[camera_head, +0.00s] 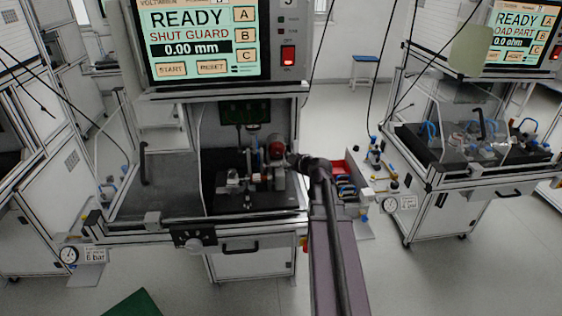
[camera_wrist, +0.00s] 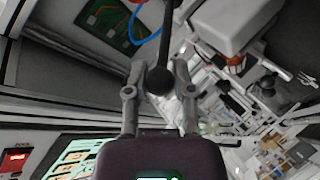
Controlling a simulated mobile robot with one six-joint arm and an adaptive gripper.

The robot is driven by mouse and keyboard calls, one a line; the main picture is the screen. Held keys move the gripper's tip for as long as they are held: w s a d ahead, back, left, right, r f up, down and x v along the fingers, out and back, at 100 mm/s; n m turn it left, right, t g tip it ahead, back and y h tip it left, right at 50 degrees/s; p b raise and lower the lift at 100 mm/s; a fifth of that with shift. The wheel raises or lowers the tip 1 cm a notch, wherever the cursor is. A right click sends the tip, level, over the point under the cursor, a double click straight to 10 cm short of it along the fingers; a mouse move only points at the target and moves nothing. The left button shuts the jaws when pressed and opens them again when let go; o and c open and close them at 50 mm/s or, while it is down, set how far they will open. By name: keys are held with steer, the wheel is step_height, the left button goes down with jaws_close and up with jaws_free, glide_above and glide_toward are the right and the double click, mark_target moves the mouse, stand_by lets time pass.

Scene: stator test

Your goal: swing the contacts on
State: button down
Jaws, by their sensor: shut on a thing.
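In the wrist view, my gripper (camera_wrist: 159,72) has its two grey fingers closed around the black ball knob (camera_wrist: 158,82) of a dark lever (camera_wrist: 168,25). The lever runs from the knob to the top edge of the picture. In the head view, my gripper (camera_head: 296,160) is at the right side of the test fixture (camera_head: 240,185) inside the middle station. A red round part (camera_head: 277,148) shows there next to my gripper. The contacts are too small to make out, and my arm hides part of the fixture's right side.
A red bin (camera_head: 340,170) stands to the right of my arm. A second station (camera_head: 475,145) stands further right, with floor between.

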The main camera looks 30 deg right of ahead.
steer(key=shift+d, duration=0.2)
steer(key=shift+c, duration=2.2)
jaws_free()
steer(key=shift+s, duration=0.1)
steer(key=shift+a, duration=0.1)
steer(key=shift+s, duration=0.1)
